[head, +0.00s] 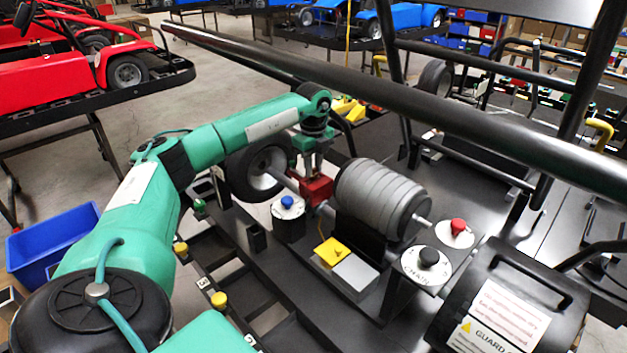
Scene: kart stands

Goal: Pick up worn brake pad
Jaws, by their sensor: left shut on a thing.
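My left gripper (313,172) points straight down at the red brake caliper (317,189), beside the axle between the black wheel and the ribbed grey drum. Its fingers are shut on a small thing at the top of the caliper. This thing sits where a brake pad would be, but the fingers and caliper hide most of it, so I cannot make out its shape or whether it is clear of the caliper. My right gripper is not in view.
The black wheel (250,172) is left of the caliper and the grey drum (378,200) right of it. A thick black tube (430,108) crosses above and behind. A blue-knobbed post (288,205), a yellow block (334,251) and a black guard cover (515,300) stand nearer.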

